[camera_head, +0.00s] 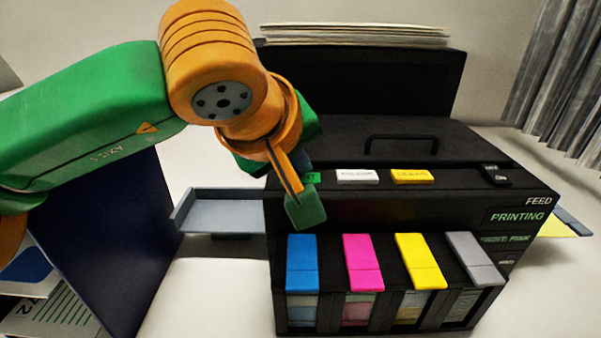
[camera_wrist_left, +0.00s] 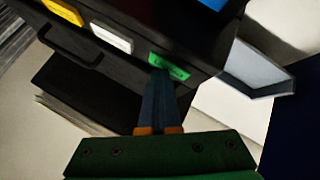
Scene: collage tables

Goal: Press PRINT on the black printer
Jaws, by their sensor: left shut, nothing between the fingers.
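The black printer (camera_head: 390,205) stands in the middle of the head view. On its top edge are a green button (camera_head: 313,178), a white button (camera_head: 357,177) and a yellow button (camera_head: 412,177). A lit display (camera_head: 517,216) on its front reads PRINTING. My left gripper (camera_head: 304,168) is shut and empty, with its fingertips at the green button. In the left wrist view the closed dark fingers (camera_wrist_left: 160,74) reach the edge of the green button (camera_wrist_left: 169,67); its lettering is too blurred to read. I cannot tell whether they touch. My right gripper is out of view.
Blue, magenta, yellow and grey cartridge tabs (camera_head: 363,262) line the printer's front. A grey tray (camera_head: 215,213) sticks out on its left. A dark blue panel (camera_head: 105,235) and printed sheets stand at lower left. Paper (camera_head: 355,34) rises at the back.

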